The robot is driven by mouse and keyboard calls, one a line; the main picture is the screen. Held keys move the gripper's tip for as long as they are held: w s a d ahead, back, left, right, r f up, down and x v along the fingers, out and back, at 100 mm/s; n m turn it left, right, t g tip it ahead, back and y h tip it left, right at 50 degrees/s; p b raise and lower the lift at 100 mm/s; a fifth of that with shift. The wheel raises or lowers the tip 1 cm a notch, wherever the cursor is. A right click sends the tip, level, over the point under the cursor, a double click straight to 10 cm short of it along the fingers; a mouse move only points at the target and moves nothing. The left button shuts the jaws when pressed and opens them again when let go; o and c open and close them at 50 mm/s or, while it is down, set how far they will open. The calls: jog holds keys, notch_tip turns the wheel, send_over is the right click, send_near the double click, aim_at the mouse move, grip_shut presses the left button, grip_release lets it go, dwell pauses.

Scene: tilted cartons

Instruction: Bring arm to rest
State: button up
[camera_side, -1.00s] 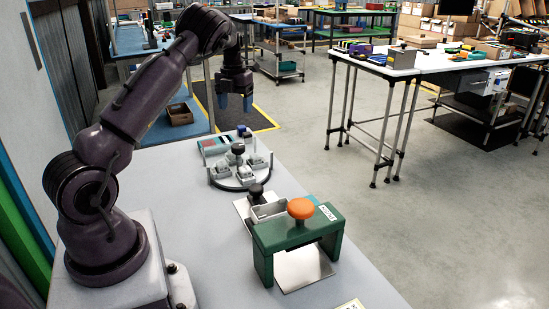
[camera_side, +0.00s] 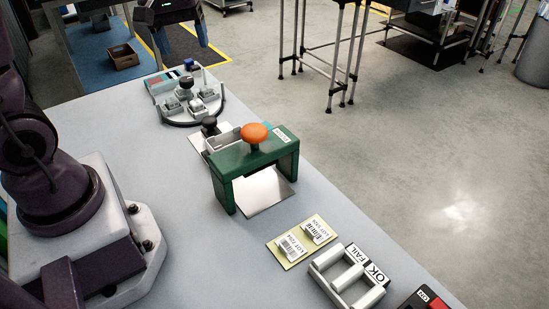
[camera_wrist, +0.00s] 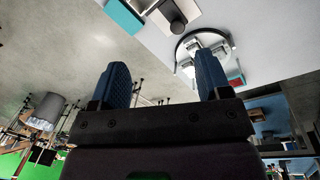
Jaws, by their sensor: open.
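My gripper (camera_side: 181,38) hangs at the top edge of the side view, past the far end of the grey bench (camera_side: 110,125). Its two blue fingers are apart with nothing between them. In the wrist view the open fingers (camera_wrist: 162,72) frame blurred floor and far furniture. The arm above the gripper is cut off by the top of the side view. The gripper touches nothing that I can see.
A round fixture (camera_side: 176,122) with grey blocks stands at the bench's far end. A green press frame (camera_side: 232,163) with an orange knob (camera_side: 254,133) stands mid-bench. A yellow label card (camera_side: 291,255) and a grey OK/FAIL tray (camera_side: 322,266) lie nearer.

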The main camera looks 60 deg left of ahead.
jog(key=s+d+r+m+t, duration=0.4)
jog(key=s+d+m, duration=0.5)
jog(key=d, duration=0.6)
notch_tip(320, 180, up, 2)
jog(key=m, duration=0.2)
jog(key=shift+s+r+m+y, duration=0.15)
jog(key=shift+s+m+y, duration=0.05)
jog(key=shift+m+y, duration=0.2)
